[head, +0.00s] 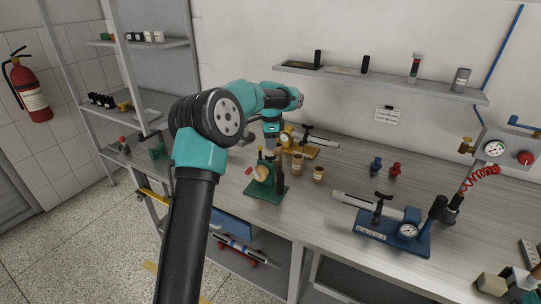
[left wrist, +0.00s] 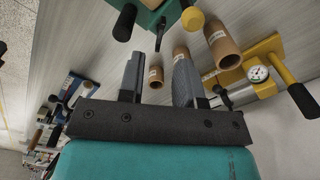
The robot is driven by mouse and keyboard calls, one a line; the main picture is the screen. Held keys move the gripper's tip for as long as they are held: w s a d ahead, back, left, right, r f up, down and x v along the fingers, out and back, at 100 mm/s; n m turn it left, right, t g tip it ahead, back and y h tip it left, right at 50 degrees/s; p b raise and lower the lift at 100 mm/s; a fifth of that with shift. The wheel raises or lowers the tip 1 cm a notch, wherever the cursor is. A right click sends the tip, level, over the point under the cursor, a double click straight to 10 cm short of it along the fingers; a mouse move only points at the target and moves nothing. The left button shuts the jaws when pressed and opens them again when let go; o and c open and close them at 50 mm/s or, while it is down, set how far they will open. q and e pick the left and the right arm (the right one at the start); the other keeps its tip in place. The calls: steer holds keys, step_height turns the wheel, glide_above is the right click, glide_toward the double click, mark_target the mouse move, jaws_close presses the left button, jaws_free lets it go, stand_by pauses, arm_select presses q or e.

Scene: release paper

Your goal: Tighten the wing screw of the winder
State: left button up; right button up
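The green winder (head: 265,187) stands on the bench in the middle of the head view, with a tan roll and a black upright handle. In the left wrist view its green body (left wrist: 150,14) is at the top edge, with a yellow knob (left wrist: 193,19) and black-tipped levers. I cannot clearly make out which part is the wing screw. My left gripper (left wrist: 159,72) is open and empty, its two grey fingers apart, with a brown tube visible behind the gap. In the head view it hangs just above and behind the winder, its fingertips hard to see. My right gripper is out of view.
Brown tubes (head: 319,174) stand close right of the winder. A yellow gauge device (head: 307,150) is behind them. A blue gauge device (head: 380,232) is at the front right. Small blue (head: 376,164) and red (head: 395,169) pieces stand behind it. A wall shelf (head: 390,82) hangs above.

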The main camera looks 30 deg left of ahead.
mark_target(270, 158)
arm_select(q)
step_height(270, 158, down, 6)
steer(key=shift+f, duration=0.1)
stand_by(0.4)
jaws_close()
